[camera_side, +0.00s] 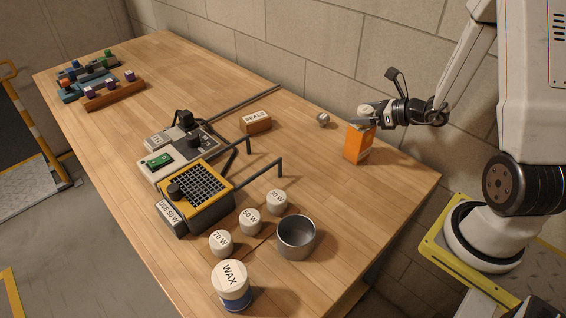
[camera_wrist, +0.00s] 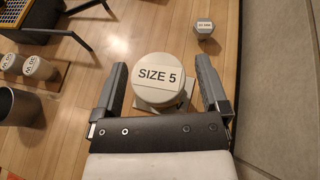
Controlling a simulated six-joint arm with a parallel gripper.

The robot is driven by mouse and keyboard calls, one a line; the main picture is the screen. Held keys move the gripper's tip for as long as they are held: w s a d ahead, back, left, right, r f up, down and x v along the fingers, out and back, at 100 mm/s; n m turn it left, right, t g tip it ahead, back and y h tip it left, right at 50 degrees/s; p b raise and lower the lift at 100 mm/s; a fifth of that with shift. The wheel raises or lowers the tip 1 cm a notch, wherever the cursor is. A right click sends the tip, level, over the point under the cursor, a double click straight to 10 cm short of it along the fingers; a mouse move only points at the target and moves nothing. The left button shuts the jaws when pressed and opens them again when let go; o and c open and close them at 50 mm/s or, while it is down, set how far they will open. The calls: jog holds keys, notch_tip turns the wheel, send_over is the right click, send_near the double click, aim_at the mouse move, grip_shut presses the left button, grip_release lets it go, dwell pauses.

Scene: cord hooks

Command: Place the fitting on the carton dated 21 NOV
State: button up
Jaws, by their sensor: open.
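My gripper (camera_side: 364,120) is at the orange carton (camera_side: 357,145), with its jaws open. In the wrist view its fingers (camera_wrist: 162,65) stand either side of a round, pale piece marked SIZE 5 (camera_wrist: 160,90). A pale piece (camera_side: 365,109) shows at the carton's top in the side view. I cannot tell if the fingers touch it. A small grey hex piece (camera_side: 322,119) lies apart on the table; its label (camera_wrist: 204,27) is too small to read. No date reading 21 NOV is legible, and the carton's label is not readable.
A box marked SEALS (camera_side: 256,122) stands left of the carton. A yellow-topped heater (camera_side: 192,195) with bars, weights (camera_side: 250,221), a metal cup (camera_side: 296,237) and a WAX jar (camera_side: 231,285) stand nearer. Blocks in trays (camera_side: 95,80) are far left. The wood between is clear.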

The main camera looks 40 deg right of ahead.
jog(key=v, duration=0.7)
